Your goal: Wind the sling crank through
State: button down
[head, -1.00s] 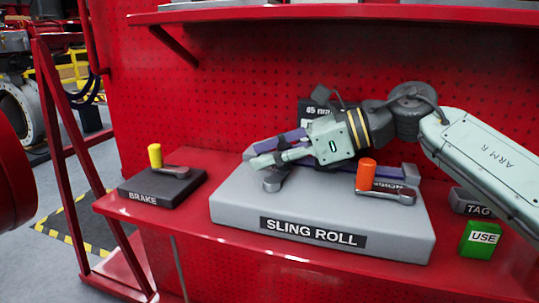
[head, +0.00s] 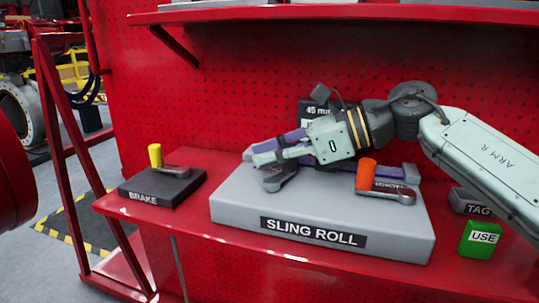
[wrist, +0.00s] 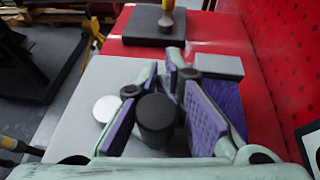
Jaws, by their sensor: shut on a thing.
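The sling roll unit is a grey block (head: 235,210) with a black SLING ROLL label on its front. A grey crank arm (head: 279,180) lies on its left part, under my gripper (head: 268,156). In the wrist view a black cylindrical handle (wrist: 156,120) stands between the purple pads of my gripper (wrist: 163,75). My gripper is shut on this handle. A round light-grey disc (wrist: 107,108) shows beside the left finger in the wrist view.
A second crank with an orange handle (head: 366,175) stands on the block's right part, below my arm. A yellow-handled BRAKE crank (head: 155,156) is on the left. A TAG block (head: 472,203) and green USE box (head: 480,240) are at right. A red pegboard rises behind.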

jog(key=shift+d+f+m+t+b, duration=0.25)
jog(key=shift+d+m+t+b, duration=0.1)
jog(key=shift+m+t+b, duration=0.4)
jog(key=shift+d+r+t, duration=0.1)
jog(key=shift+r+t, duration=0.1)
jog(key=shift+t, duration=0.05)
jog(key=c, duration=1.6)
grip_release()
jog(key=shift+c, duration=0.2)
jog(key=shift+r, duration=0.1)
